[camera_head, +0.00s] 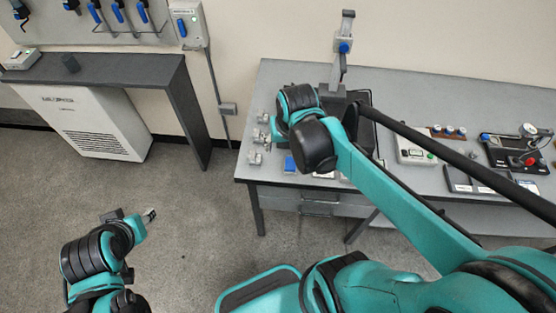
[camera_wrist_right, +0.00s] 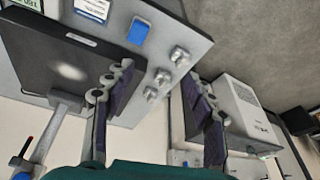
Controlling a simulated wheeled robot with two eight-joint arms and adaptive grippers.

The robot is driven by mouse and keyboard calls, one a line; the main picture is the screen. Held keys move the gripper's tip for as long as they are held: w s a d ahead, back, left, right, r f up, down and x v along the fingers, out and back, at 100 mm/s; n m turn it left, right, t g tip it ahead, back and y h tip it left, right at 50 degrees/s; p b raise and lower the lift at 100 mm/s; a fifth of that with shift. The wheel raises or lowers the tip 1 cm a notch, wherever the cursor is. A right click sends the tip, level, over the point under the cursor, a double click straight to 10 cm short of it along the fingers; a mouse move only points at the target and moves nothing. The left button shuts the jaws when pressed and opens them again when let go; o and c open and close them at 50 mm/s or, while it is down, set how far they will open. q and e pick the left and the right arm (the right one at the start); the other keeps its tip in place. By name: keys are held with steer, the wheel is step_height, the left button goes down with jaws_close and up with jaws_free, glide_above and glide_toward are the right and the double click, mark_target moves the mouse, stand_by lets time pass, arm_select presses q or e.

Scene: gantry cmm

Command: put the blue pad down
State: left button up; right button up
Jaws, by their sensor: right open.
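The blue pad (camera_head: 290,163) lies on the grey table near its front left edge. It also shows at the top of the right wrist view (camera_wrist_right: 138,30), lying apart from the fingers. My right gripper (camera_wrist_right: 158,76) is open, with nothing seen between its dark-padded fingers. In the head view my right arm reaches over the left part of the table, and its wrist hides most of the gripper. My left gripper (camera_head: 146,216) is low at the left over the floor, away from the table; its finger gap is too small to judge.
Several small metal parts (camera_head: 255,158) stand along the table's left edge. A dark square plate (camera_wrist_right: 70,55) and a grey stand (camera_head: 340,65) are by my right wrist. A control box (camera_head: 413,153) and a dark instrument base (camera_head: 508,156) lie to the right. The table's back (camera_head: 440,95) is clear.

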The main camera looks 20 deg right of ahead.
steer(key=s+a+r+n+t, duration=0.2)
steer(key=s+a+n+t, duration=0.1)
steer(key=s+a, duration=0.1)
steer(key=shift+s+a+t, duration=0.2)
steer(key=shift+s+t, duration=0.1)
steer(key=shift+s, duration=0.6)
